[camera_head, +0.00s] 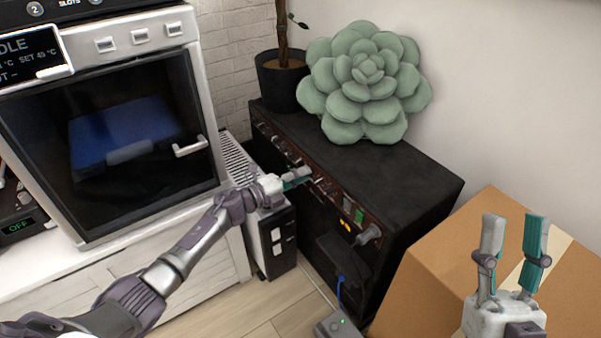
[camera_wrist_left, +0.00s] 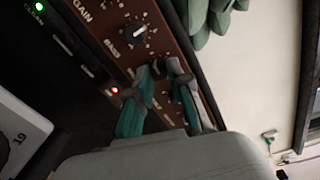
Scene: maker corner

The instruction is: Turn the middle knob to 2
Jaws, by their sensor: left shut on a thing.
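The black amplifier (camera_head: 395,178) stands against the wall, with a brown control panel along its top front edge. My left gripper (camera_head: 297,178) reaches this panel from the left. In the left wrist view its grey and teal fingers (camera_wrist_left: 160,75) are shut on a dark knob, the one after the knob marked BASS (camera_wrist_left: 138,30). The fingers hide most of the held knob, so its pointer and setting cannot be read. The BASS knob is dark with a white pointer. My right gripper (camera_head: 515,228) is open and empty above the cardboard box.
A large green succulent (camera_head: 365,85) and a dark plant pot (camera_head: 283,80) stand on the amplifier. The cardboard box (camera_head: 440,275) is at the right. A white oven-like machine (camera_head: 105,140) is at the left. A small grey pedal (camera_head: 337,326) lies on the floor.

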